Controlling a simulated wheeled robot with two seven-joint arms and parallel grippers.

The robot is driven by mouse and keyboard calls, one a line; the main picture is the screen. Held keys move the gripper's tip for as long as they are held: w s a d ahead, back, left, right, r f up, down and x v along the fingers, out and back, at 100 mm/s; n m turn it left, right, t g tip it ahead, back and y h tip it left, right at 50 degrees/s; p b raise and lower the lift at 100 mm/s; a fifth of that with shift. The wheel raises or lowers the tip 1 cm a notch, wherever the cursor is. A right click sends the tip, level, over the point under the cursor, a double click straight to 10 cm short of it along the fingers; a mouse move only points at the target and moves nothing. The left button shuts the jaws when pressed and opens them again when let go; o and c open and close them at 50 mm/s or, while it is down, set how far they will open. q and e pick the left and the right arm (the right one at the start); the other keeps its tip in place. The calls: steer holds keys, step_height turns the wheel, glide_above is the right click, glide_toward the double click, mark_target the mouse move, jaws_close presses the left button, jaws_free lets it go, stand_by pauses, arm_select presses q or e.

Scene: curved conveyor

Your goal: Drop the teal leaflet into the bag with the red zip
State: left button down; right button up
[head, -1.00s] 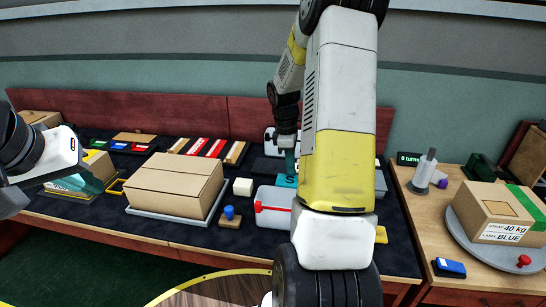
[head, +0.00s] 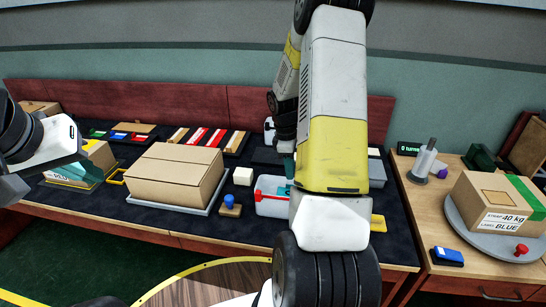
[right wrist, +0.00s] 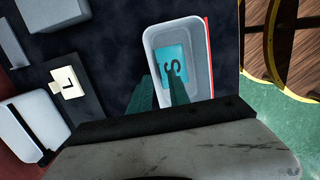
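The bag with the red zip (head: 270,207) is a pale grey open container at the front of the dark table, partly hidden by my right arm. In the right wrist view the bag (right wrist: 196,98) shows from above, its red strip along the right edge. The teal leaflet (right wrist: 172,62), with a dark S-like mark, appears within the bag's rim. My right gripper (right wrist: 162,80) is over the bag; its two green fingers are apart, one overlapping the leaflet's lower edge in view. My left gripper (head: 68,170) is at far left, away from the bag; its opening is unclear.
A large carton (head: 175,178) on a grey tray, a white cube (head: 243,176) and a blue-knobbed block (head: 230,205) stand left of the bag. A grey box (head: 377,172) and a yellow piece (head: 378,223) lie to its right. A side table (head: 410,215) holds a strapped box.

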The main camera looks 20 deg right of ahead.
mark_target(287, 184)
steer(key=shift+r, duration=0.1)
step_height(287, 184, up, 8)
steer(key=shift+w+a+f, duration=0.2)
steer(key=shift+w+a, duration=0.05)
steer(key=shift+a, duration=0.2)
stand_by(0.4)
steer(key=s+a+r+m+t, duration=0.2)
steer(key=s+a+r+m, duration=0.15)
steer(key=a+r, duration=0.45)
steer(key=s+a+r+m+t+y, duration=0.1)
steer(key=s+a+r+m, duration=0.1)
steer(key=s, duration=0.3)
steer(key=s+a+r+m+t+y, duration=0.1)
steer(key=s+a+r+m+t, duration=0.1)
steer(key=s+a+r+m, duration=0.1)
steer(key=s+a+r+m+t+y, duration=0.1)
steer(key=s+a+r, duration=0.3)
steer(key=s, duration=0.5)
step_height(287, 184, up, 2)
steer(key=shift+r+m+t, duration=0.25)
steer(key=shift+m+t, duration=0.25)
steer(key=shift+m, duration=0.35)
